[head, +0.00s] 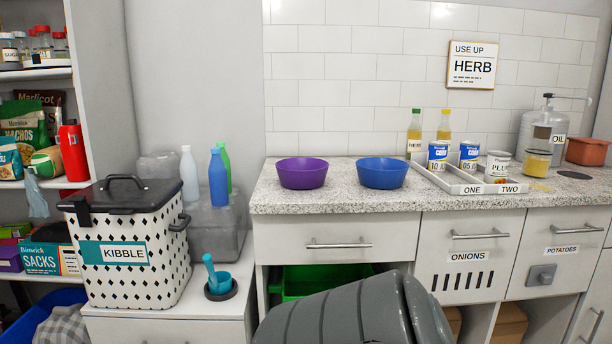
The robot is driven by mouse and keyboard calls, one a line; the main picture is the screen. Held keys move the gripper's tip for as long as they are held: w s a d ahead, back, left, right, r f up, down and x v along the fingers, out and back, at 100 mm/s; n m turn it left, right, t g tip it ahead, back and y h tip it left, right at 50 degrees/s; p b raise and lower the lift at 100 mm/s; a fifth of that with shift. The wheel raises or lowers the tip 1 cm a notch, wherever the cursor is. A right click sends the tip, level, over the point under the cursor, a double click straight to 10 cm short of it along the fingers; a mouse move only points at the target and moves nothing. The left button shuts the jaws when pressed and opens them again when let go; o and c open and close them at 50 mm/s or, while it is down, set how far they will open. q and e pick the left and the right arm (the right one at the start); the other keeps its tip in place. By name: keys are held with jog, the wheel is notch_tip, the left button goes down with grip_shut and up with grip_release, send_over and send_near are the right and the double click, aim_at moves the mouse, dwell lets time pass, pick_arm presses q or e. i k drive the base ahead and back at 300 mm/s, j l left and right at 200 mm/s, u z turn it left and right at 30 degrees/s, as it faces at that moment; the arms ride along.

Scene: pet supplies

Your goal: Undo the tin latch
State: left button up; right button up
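The kibble tin (174,278) is a white box with black diamonds and a teal KIBBLE label. It stands upright on the low white cabinet at the left. Its black lid (140,194), with a raised handle on top, sits on the tin and looks closed. A black latch (82,211) is at the lid's front left corner and hangs down over the tin's upper edge. I cannot tell from here whether the latch is fastened. Neither of my grippers is in view.
A blue scoop (218,281) stands in a dark holder to the tin's right. Behind are a blue bottle (218,178) and grey translucent containers (212,228). Shelves with a red flask (73,152) are at the left. The counter (330,198) holds purple (302,174) and blue bowls (382,174).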

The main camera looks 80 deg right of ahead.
aim_at(80, 203)
jog(key=z, duration=2.75)
jog(key=u, duration=1.45)
jog(key=j+z, duration=0.25)
jog(key=j, duration=0.3)
jog(key=k+j+z, duration=0.2)
jog(key=j, duration=0.35)
jog(key=j+z, duration=0.25)
jog(key=j, duration=0.3)
